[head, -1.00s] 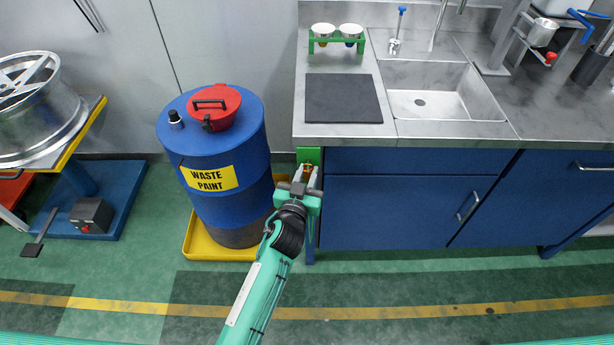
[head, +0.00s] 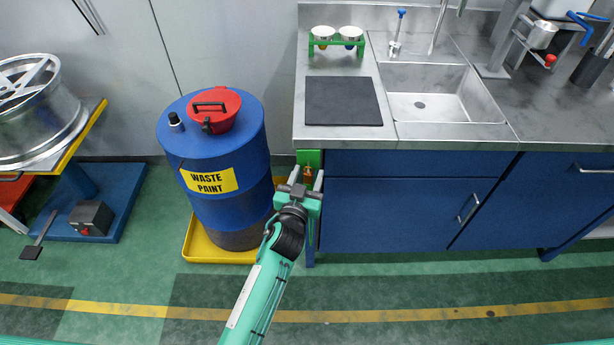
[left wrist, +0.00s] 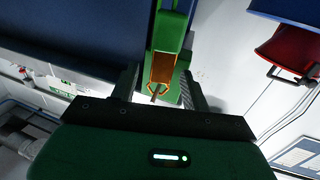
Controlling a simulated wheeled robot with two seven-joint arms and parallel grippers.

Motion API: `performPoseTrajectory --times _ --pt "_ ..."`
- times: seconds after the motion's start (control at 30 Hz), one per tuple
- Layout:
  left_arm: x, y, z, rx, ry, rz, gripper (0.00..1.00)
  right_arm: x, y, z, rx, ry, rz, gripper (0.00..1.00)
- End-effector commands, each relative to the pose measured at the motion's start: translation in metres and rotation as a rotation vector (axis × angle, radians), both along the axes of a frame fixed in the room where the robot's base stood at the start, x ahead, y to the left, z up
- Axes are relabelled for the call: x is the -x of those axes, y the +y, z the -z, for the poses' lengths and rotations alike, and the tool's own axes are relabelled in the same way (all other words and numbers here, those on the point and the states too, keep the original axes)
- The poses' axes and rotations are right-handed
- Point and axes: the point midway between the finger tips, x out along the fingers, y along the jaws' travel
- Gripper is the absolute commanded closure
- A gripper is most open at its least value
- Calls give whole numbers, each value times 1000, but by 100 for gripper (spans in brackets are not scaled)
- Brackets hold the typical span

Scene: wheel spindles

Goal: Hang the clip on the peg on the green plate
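The green plate (head: 312,157) is on the left end of the blue cabinet's front, below the worktop edge. It also shows in the left wrist view (left wrist: 170,32). The orange-brown clip (head: 308,170) is at the plate, and in the left wrist view the clip (left wrist: 163,68) lies against the green surface. A small rod, likely the peg (left wrist: 155,93), shows at its lower end; I cannot tell exactly how the clip sits on it. My left gripper (head: 307,174) is open, its fingers apart on both sides of the clip. My right gripper is not in view.
A blue waste paint drum (head: 225,165) in a yellow tray (head: 195,245) stands close left of my left gripper. The steel worktop (head: 420,132) overhangs just above the plate. The green floor in front of the cabinet is clear.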

Motion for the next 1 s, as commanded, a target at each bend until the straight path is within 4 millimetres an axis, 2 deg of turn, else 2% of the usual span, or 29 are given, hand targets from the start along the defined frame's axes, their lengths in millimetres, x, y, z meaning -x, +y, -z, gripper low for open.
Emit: performPoseTrajectory --times 0.23,0.37,0.67,1.0 --pt "1 0 0 0 1 0 53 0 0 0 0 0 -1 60" --pt "9 2 1 0 1 0 53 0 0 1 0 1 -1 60" --pt "59 16 2 1 2 0 53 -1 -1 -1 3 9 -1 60" --pt "114 30 2 0 3 0 53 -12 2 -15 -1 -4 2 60"
